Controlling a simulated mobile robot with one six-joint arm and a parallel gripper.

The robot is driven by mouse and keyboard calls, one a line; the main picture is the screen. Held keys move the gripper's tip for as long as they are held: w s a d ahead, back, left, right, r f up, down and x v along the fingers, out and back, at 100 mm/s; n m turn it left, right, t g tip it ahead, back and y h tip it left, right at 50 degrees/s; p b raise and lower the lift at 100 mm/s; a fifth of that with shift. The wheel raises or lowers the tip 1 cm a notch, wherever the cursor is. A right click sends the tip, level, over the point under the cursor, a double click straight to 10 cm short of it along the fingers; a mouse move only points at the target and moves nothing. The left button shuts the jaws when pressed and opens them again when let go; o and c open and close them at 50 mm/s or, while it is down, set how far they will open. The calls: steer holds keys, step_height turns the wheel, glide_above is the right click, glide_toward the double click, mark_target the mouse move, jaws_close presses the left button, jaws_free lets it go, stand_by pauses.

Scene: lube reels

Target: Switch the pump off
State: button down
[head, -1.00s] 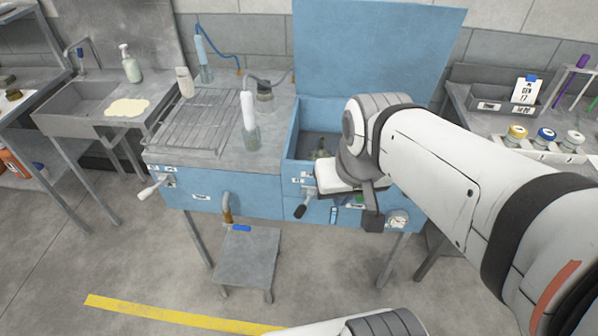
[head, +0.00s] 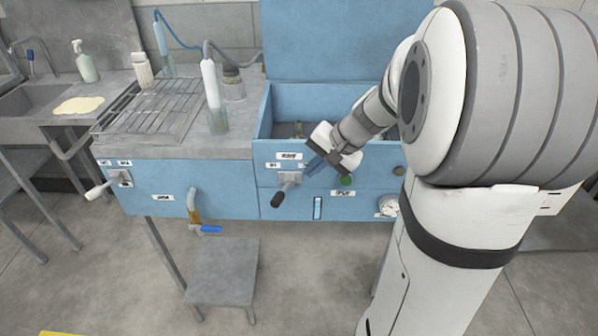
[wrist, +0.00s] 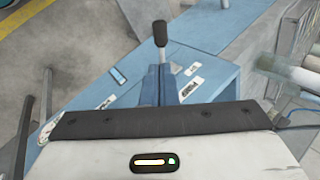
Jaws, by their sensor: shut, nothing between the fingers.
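A lever switch with a black grip (head: 277,200) sits on the blue front panel, below a small white label (head: 290,156) too small to read surely. Its grip hangs down and to the left from its grey mount. My gripper (head: 311,168) is shut and empty, just right of and above the lever mount, pointing toward it. In the wrist view, the shut fingers (wrist: 160,84) point at the lever, whose black grip (wrist: 160,33) shows just beyond the tips. I cannot tell whether they touch it.
A second lever with a white grip (head: 97,191) is on the left panel. A green button (head: 346,181) and a round gauge (head: 388,206) sit right of the black lever. A pipe with a blue-handled valve (head: 210,229) hangs above a low grey stand (head: 222,272).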

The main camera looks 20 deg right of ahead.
mark_target(281, 197)
steer(key=b+x, duration=0.1)
steer(key=x, duration=1.1)
steer(key=shift+a+f, duration=0.2)
steer(key=shift+a, duration=0.05)
steer(key=shift+d, duration=0.1)
